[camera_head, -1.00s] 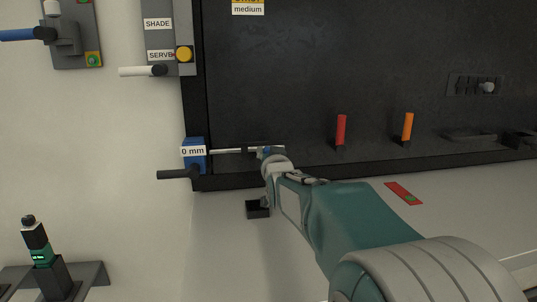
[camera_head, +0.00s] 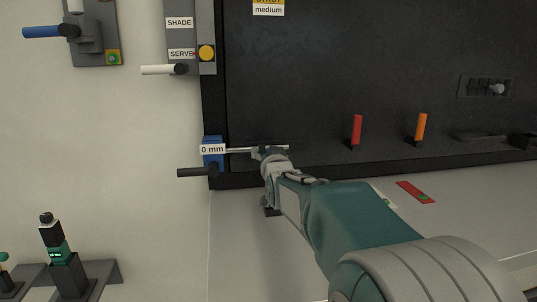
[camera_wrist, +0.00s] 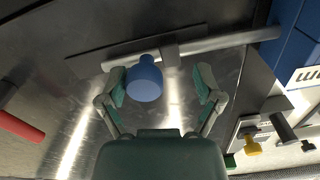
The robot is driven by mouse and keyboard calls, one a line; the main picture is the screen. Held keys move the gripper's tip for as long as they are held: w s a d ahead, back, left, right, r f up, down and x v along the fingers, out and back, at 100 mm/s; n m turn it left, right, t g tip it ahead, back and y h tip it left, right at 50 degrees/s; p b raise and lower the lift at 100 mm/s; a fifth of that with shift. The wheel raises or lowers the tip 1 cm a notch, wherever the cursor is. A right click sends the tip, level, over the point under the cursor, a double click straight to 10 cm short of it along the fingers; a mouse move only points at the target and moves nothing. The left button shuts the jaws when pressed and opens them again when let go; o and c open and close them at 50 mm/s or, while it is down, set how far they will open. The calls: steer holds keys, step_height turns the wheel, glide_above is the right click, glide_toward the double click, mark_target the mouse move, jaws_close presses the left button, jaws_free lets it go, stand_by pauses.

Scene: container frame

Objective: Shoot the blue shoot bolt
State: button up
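The blue shoot bolt has a blue block (camera_head: 212,158) labelled "0 mm" at the frame's lower left corner, with a metal rod (camera_head: 245,149) running right from it. In the wrist view the rod (camera_wrist: 230,41) crosses the top, and a round blue knob (camera_wrist: 144,80) sticks out towards me. The blue block (camera_wrist: 297,45) is at the upper right there. My gripper (camera_wrist: 162,88) is open, its green finger pads on either side of the knob, which sits nearer the left pad. In the head view my gripper (camera_head: 270,153) covers the rod's right part and the knob.
A black handle (camera_head: 195,172) juts left below the blue block. A red handle (camera_head: 356,131) and an orange handle (camera_head: 421,127) stand to the right on the dark panel. A white handle (camera_head: 163,69) and yellow button (camera_head: 207,53) are above left.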

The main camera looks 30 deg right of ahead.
steer(key=shift+d+f, duration=0.1)
steer(key=shift+d, duration=0.55)
steer(key=shift+s, duration=0.15)
steer(key=v, duration=1.1)
steer(key=shift+s+a, duration=0.25)
steer(key=shift+s, duration=0.05)
steer(key=shift+s, duration=0.1)
